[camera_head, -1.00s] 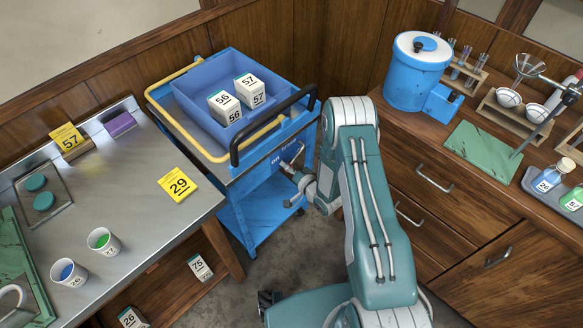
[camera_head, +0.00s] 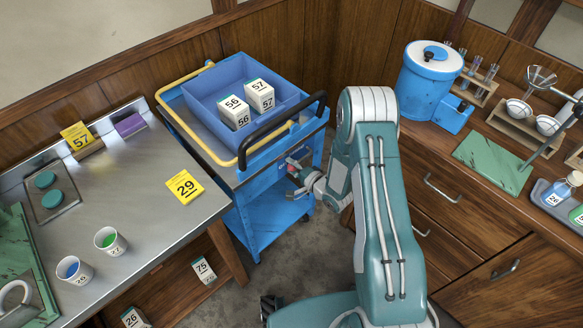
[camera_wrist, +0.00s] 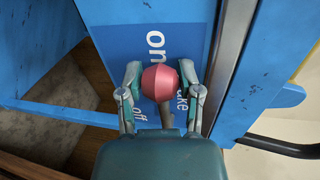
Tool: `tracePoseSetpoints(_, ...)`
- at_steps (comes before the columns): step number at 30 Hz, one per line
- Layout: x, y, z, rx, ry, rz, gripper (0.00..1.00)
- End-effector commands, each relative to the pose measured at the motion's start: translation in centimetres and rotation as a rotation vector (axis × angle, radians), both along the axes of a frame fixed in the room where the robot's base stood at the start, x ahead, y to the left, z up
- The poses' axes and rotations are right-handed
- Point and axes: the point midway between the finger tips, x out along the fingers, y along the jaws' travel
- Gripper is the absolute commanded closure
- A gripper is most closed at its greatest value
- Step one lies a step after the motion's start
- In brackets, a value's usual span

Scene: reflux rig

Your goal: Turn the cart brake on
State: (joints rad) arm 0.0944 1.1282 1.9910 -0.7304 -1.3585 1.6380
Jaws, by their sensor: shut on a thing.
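The blue cart (camera_head: 262,215) stands against the wooden wall between the two benches. Its brake lever has a round red knob, seen in the wrist view (camera_wrist: 161,82), in front of a blue label panel (camera_wrist: 160,20). The label reads "on" above the knob and "off" below it; the knob partly covers the word "brake". My gripper (camera_head: 294,170) is at the cart's end panel. In the wrist view its two fingers (camera_wrist: 160,72) sit on either side of the knob, shut on it. The lever's stem is mostly hidden.
A blue bin (camera_head: 205,95) with numbered white boxes sits on the cart top. A black handle (camera_head: 285,128) runs above my gripper. A metal-topped bench (camera_head: 150,190) is at the left. A wooden cabinet (camera_head: 440,220) is close on the right.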

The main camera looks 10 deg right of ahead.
Motion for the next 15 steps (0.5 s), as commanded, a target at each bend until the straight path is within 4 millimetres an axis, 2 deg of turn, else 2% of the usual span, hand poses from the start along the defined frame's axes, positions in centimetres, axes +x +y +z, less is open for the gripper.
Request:
tracePoseSetpoints(11, 0.42, -0.26, 0.31, 0.002, -0.008, -0.009, 1.0)
tracePoseSetpoints(12, 0.42, -0.26, 0.31, 0.002, -0.008, -0.009, 0.45)
tracePoseSetpoints(14, 0.39, -0.27, 0.31, 0.002, -0.008, -0.008, 0.19)
tracePoseSetpoints(15, 0.34, -0.24, 0.29, 0.002, -0.007, -0.007, 0.18)
